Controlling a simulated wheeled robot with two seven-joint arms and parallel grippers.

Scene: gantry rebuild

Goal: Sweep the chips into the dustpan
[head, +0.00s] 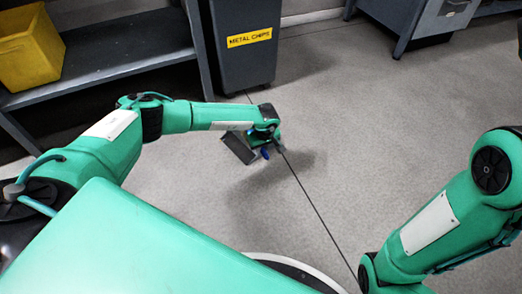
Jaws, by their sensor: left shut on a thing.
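My left gripper (274,146) is held out over the floor in front of the dark bin. It is shut on a dark grey flat-sided thing, which looks like the dustpan (238,148). The pan hangs tilted on the left side of the gripper, with a small blue part beside it that may be its handle. The fingers are too small to make out well. My right arm comes in at the right edge and its gripper is out of view. I see no chips and no brush for certain.
A dark bin (243,75) with a yellow "METAL CHIPS" label stands behind my left gripper. A grey shelf (130,45) with a yellow crate (28,58) is at the upper left. Grey furniture (420,18) stands at the upper right. The floor (370,130) between is open, with a dark seam.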

